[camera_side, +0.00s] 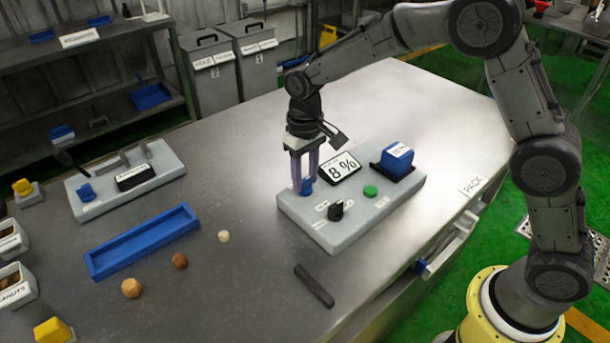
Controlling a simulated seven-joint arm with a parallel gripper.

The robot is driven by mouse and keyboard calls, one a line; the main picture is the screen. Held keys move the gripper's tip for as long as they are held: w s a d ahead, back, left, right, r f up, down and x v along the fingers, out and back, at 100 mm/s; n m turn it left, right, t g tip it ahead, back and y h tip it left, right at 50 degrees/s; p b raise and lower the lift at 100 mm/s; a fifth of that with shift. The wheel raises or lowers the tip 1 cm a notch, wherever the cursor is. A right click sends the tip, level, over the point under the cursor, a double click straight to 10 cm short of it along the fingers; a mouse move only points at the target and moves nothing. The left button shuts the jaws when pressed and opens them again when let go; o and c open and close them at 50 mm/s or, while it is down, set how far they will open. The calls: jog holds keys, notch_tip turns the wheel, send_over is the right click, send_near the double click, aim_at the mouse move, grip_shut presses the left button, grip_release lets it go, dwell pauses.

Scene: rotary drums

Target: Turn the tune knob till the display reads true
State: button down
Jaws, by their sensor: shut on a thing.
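A grey control panel (350,228) sits on the metal table. Its tilted white display (341,169) reads "8 %". My gripper (302,180) points down at the panel's back left corner, its purple fingers shut on a small blue knob (307,187). The fingers partly hide this knob. A black knob (336,210) with small labels around it stands nearer the front, apart from my gripper. The labels are too small to read, so I cannot tell which knob is marked tune.
The panel also holds a green button (370,191) and a blue block (397,160) in a black holder. A dark bar (314,286) lies in front. A second panel (128,180), a blue tray (141,243) and several small balls are to the left. The table's back right is clear.

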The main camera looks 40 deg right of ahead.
aim_at(305, 180)
jog(key=n, duration=0.4)
jog(key=shift+n, duration=2.6)
jog(key=shift+r, duration=0.1)
jog(key=shift+c, duration=2.2)
grip_release()
notch_tip(305, 180, up, 14)
